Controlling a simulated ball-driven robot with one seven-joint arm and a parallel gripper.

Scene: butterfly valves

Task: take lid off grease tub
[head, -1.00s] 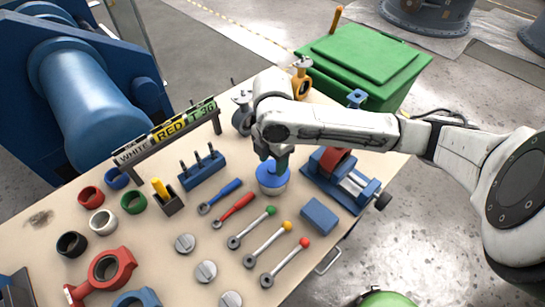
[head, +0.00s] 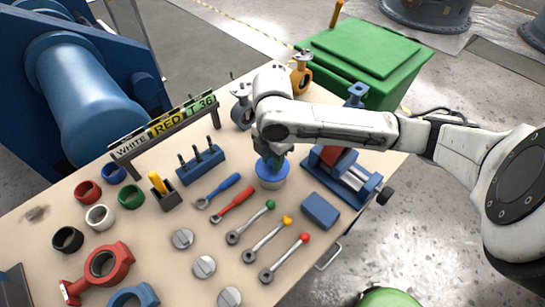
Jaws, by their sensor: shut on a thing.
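The grease tub (head: 272,184) is a short light-coloured tub on the workbench, right of the blue and red handled tools. Its blue lid (head: 265,174) shows on top of it. My gripper (head: 270,162) comes down from above, over the lid, and is shut on it. The arm hides the fingertips and part of the lid's far side. I cannot see a gap between lid and tub.
A blue vise (head: 345,178) stands close on the right, with a blue block (head: 320,210) in front of it. Several ball-ended levers (head: 267,240) lie in front. A sign rack (head: 165,135) and blue peg holder (head: 201,165) stand to the left. A green bin (head: 365,65) is behind.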

